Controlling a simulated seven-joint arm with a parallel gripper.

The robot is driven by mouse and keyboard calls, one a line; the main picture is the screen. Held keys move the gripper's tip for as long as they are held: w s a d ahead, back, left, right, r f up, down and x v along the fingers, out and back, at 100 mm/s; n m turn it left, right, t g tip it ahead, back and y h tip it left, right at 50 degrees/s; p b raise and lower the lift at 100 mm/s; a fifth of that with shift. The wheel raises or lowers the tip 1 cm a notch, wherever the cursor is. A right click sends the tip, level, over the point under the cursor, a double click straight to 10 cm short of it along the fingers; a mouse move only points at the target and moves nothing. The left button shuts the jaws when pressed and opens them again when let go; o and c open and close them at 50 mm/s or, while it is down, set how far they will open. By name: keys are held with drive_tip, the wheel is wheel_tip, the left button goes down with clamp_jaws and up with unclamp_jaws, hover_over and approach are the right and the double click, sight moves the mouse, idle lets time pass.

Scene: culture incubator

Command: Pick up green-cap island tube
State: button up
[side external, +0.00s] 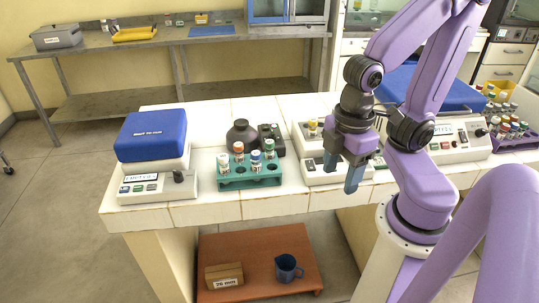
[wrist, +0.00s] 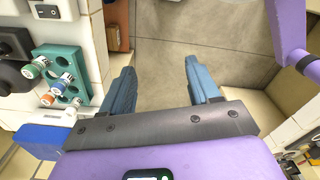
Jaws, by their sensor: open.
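The green-cap tube (side external: 269,147) stands upright at the back right of a teal rack (side external: 234,184) on the white-tiled island. In the wrist view, its green cap (wrist: 30,71) shows at the left, at the edge of the rack (wrist: 68,56). Tubes with red-orange (side external: 238,148), blue (side external: 256,157) and whitish (side external: 223,160) caps share the rack. My gripper (side external: 342,173) is open and empty, pointing down to the right of the rack and apart from it. The wrist view shows bare floor between its fingers (wrist: 160,70).
A dark round bottle (side external: 240,138) and a black device (side external: 273,139) stand close behind the rack. A blue-topped device (side external: 150,137) is to the left. A white device (side external: 318,172) is by my gripper, and a purple tube rack (side external: 513,143) is far right.

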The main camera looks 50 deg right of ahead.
drive_tip(key=w+m, duration=0.1)
wheel_tip(320, 180, up, 4)
drive_tip(key=f+m, duration=0.1)
drive_tip(key=m, duration=3.3)
hover_over(269, 141)
wheel_tip(269, 141, down, 11)
drive_tip(key=shift+a+f, duration=0.15)
drive_tip(key=shift+f, duration=0.05)
drive_tip(key=shift+s+f, duration=0.1)
drive_tip(key=shift+f, duration=2.55)
drive_tip(key=c, duration=1.1)
